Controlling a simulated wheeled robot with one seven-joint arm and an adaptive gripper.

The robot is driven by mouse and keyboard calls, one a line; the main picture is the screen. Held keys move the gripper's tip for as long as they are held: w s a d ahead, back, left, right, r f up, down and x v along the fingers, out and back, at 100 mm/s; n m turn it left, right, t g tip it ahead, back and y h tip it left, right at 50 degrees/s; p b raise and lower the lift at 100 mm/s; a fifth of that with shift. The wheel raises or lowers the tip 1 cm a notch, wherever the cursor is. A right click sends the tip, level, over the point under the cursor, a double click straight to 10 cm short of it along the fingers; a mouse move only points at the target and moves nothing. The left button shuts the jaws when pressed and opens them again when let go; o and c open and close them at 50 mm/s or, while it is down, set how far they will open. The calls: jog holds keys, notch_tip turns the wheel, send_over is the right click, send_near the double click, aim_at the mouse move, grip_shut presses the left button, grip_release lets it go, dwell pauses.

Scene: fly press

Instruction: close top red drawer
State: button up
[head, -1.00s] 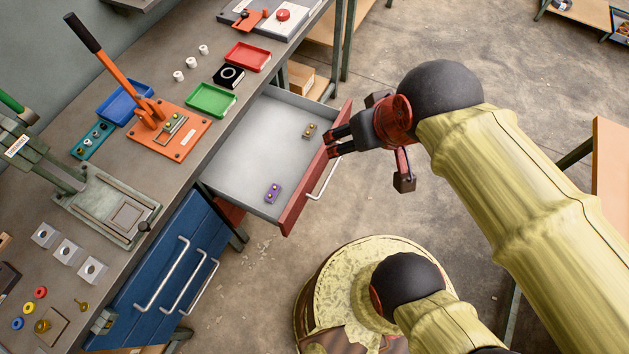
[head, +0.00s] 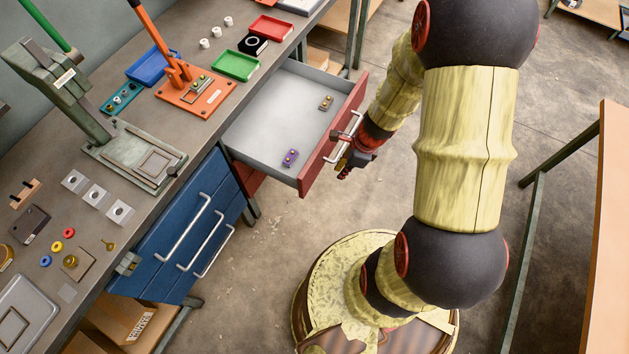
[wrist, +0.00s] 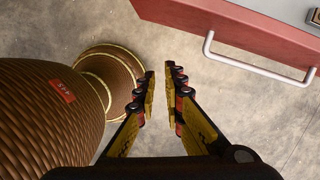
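The top red drawer (head: 323,145) stands pulled out from under the bench in the head view. Its grey inside (head: 270,125) shows, with a purple block (head: 290,158) and a brownish block (head: 326,102) lying in it. Its silver handle (head: 345,140) is on the front face. My gripper (head: 346,172) is outside the drawer, close to the handle's near end. In the wrist view my gripper (wrist: 160,72) has its fingertips a small gap apart with nothing between them. There the red front (wrist: 235,28) and the handle (wrist: 255,68) lie up and right of the fingertips, apart from them.
Blue drawers (head: 175,235) with silver handles stand left of the red one. The bench top (head: 215,120) carries trays, an orange press (head: 195,95) and small parts. An orange-topped table (head: 605,220) is at the right.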

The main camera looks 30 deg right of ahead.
jog(key=shift+w+d+r+m+t, duration=0.15)
jog(key=shift+w+d+m+t, duration=0.2)
jog(key=shift+w+m, duration=0.45)
jog(key=shift+c, duration=0.5)
jog(key=shift+d+m+h, duration=0.3)
jog(key=shift+d+m, duration=0.15)
jog(key=shift+m, duration=0.45)
grip_shut()
jog(key=w+a+f+b, duration=0.4)
jog(key=w+f+b, duration=0.1)
jog(key=f, duration=0.4)
jog(key=shift+w+f, duration=0.15)
jog(key=shift+f, duration=0.2)
